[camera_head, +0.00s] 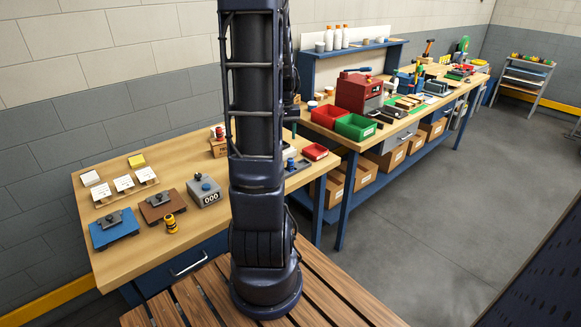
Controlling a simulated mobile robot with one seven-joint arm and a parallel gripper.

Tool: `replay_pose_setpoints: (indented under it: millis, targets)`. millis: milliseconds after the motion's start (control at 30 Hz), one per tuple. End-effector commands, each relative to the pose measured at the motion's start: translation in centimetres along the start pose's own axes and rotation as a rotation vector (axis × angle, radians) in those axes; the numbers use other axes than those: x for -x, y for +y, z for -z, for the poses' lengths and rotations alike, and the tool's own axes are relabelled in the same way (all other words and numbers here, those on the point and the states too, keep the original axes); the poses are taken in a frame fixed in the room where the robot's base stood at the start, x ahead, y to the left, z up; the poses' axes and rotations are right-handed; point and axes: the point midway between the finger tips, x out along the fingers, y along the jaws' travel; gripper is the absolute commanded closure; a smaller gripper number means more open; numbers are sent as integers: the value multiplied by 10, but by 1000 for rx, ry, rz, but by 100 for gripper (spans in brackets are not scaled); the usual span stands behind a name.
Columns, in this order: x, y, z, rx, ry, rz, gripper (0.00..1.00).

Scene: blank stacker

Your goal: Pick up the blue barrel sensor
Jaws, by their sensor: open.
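I cannot make out a blue barrel sensor for certain. A small blue piece (290,164) stands just right of my arm on the near workbench (130,252); it is too small to identify. A grey counter box (204,191) with a blue knob on top and the digits 000 stands left of my arm. A small yellow and black barrel-shaped part (171,223) stands near the bench's front edge. My arm rises through the middle of the view and hides part of the bench. My gripper is not in view.
A blue plate (114,232) and a brown plate (161,206) with dark fixtures lie on the near bench. White cards (123,184) stand behind. A red tray (315,152) sits right of my arm. A second bench holds red and green bins (356,127). The floor at right is clear.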

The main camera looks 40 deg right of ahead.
Motion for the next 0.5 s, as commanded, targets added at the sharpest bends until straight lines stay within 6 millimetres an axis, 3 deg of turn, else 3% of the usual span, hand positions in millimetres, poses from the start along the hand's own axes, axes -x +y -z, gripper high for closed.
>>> replay_pose_setpoints:
  millis: [200,500]
  targets:
    - [-19,25,6,-37,-22,1,48]
    - [-57,26,5,-38,-25,1,48]
